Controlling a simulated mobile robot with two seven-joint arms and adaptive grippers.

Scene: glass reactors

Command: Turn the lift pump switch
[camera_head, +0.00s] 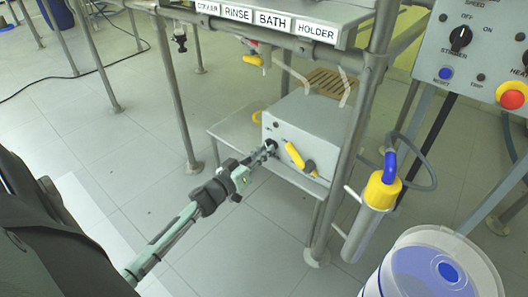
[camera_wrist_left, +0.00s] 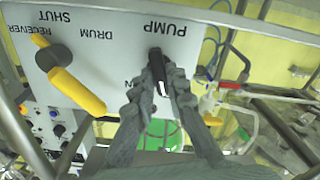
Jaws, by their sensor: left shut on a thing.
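The lift pump switch (camera_wrist_left: 155,57) is a black knob with a white pointer line on a light grey panel (camera_wrist_left: 115,30), under the word PUMP, which appears upside down in the left wrist view. My left gripper (camera_wrist_left: 160,78) has its fingers on both sides of the knob and is shut on it. In the head view, my left gripper (camera_head: 266,149) reaches the left part of the front of a grey box (camera_head: 314,118) on a low shelf, and its fingers largely cover the switch. My right gripper is not in view.
A yellow lever (camera_head: 293,155) with a dark hub sits on the panel beside the switch. Steel posts (camera_head: 350,165) frame the box. A yellow-collared cylinder (camera_head: 368,215), a white bucket (camera_head: 430,262) and a control panel (camera_head: 485,45) stand to the right.

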